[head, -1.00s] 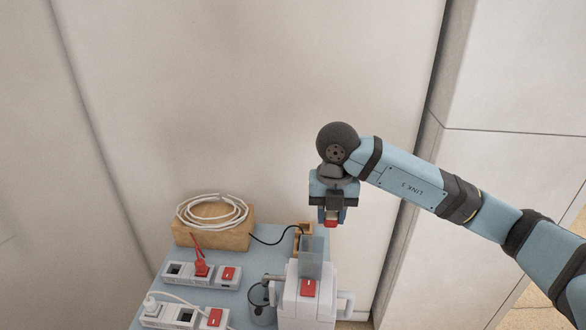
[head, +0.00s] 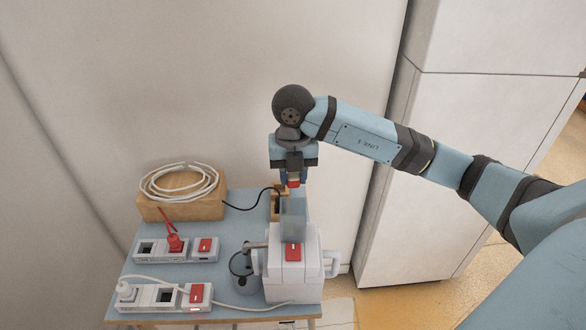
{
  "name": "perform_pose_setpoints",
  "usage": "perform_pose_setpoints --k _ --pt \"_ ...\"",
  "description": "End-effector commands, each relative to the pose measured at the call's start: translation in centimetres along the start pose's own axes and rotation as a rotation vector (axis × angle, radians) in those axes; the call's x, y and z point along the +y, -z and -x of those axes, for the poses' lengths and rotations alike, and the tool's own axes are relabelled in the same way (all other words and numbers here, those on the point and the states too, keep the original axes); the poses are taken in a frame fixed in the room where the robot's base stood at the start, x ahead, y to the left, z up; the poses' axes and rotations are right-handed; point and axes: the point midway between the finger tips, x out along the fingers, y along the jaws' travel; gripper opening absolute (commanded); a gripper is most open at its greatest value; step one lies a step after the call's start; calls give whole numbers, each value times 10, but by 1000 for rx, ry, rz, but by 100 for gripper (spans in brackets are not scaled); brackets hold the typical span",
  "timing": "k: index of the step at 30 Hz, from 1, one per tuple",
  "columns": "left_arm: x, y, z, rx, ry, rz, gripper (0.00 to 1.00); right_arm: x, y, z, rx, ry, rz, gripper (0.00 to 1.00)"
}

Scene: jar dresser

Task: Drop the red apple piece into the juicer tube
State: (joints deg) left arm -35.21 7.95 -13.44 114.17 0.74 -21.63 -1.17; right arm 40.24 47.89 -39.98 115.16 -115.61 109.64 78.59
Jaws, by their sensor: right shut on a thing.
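The red apple piece (head: 293,184) is a small red block between the fingertips of my right gripper (head: 294,180). The gripper points down and is shut on the piece. It appears right above the top opening of the juicer tube (head: 294,218), a clear grey square chute. The tube stands upright on the white juicer (head: 280,280), which has a red switch (head: 292,252) on its top front. I cannot tell the exact gap between piece and tube. My left gripper is not in view.
The blue table (head: 240,200) holds a wooden box (head: 185,209) with a coiled white cable (head: 178,182). Two power strips (head: 176,249) (head: 164,296) lie at the left. A dark jug (head: 241,266) stands beside the juicer. A wall rises behind.

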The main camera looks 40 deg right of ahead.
Motion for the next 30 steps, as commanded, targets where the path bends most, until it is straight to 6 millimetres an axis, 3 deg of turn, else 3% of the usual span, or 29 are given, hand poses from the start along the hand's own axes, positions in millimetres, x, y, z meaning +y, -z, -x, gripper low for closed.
perform_pose_setpoints --k 9,10,13,23,26,30 --pt "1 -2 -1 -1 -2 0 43 0 0 -4 0 0 0 9" --pt "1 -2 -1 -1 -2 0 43 0 0 -4 0 0 0 38" --pt "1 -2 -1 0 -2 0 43 0 0 -4 0 0 0 61" --pt "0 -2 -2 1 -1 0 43 0 0 -1 -1 0 -1 61" --pt "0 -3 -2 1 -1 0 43 0 -1 8 -2 0 -1 61" --pt "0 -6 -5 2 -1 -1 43 0 -1 35 -5 -3 0 61"
